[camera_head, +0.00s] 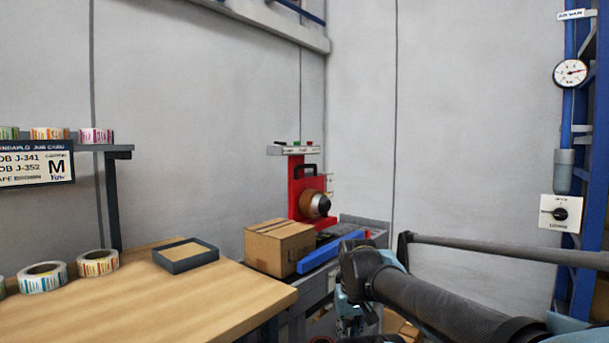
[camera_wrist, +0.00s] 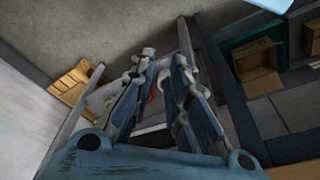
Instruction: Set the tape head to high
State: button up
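The tape head (camera_head: 297,183) is a red upright unit with a brown tape roll and a dark, metal-rimmed hub, standing at the back of the conveyor in the head view. A bar with small green and red parts (camera_head: 296,148) sits on top of it; its lettering is too small to read. My gripper (camera_head: 352,318) is low in the head view, in front of the conveyor and well apart from the tape head. In the wrist view my gripper (camera_wrist: 165,66) has its two fingers apart with no object clearly between them. The tape head is not clearly identifiable there.
A cardboard box (camera_head: 279,247) stands on the conveyor beside a blue rail (camera_head: 333,252). A wooden table (camera_head: 190,300) at left holds label rolls (camera_head: 98,263) and a dark tray (camera_head: 186,266). A rotary switch (camera_head: 560,213) and gauge (camera_head: 570,73) are on the right.

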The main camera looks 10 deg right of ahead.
jog(key=shift+o, duration=0.7)
jog(key=w+r+m, duration=0.1)
jog(key=w+r, duration=0.7)
jog(key=r, duration=0.5)
jog(key=w+a+r+m, duration=0.1)
jog(key=w+r+m, duration=0.1)
jog(key=w+r, duration=0.6)
jog(key=w+a+r+m, duration=0.1)
jog(key=w+r, duration=0.7)
jog(key=r, duration=0.9)
jog(key=shift+r+y, duration=0.4)
jog(key=w+a+r+m, duration=0.2)
jog(key=w+r+m, duration=0.3)
jog(key=w+r, duration=1.4)
jog(key=shift+g+y, duration=0.3)
jog(key=shift+y, duration=0.1)
jog(key=a+f, duration=0.1)
jog(key=f, duration=0.9)
jog(key=a+f, duration=0.1)
jog(key=f, duration=0.4)
jog(key=shift+w+a+f, duration=0.15)
jog(key=shift+w+a, duration=0.1)
jog(key=shift+a, duration=0.1)
grip_shut()
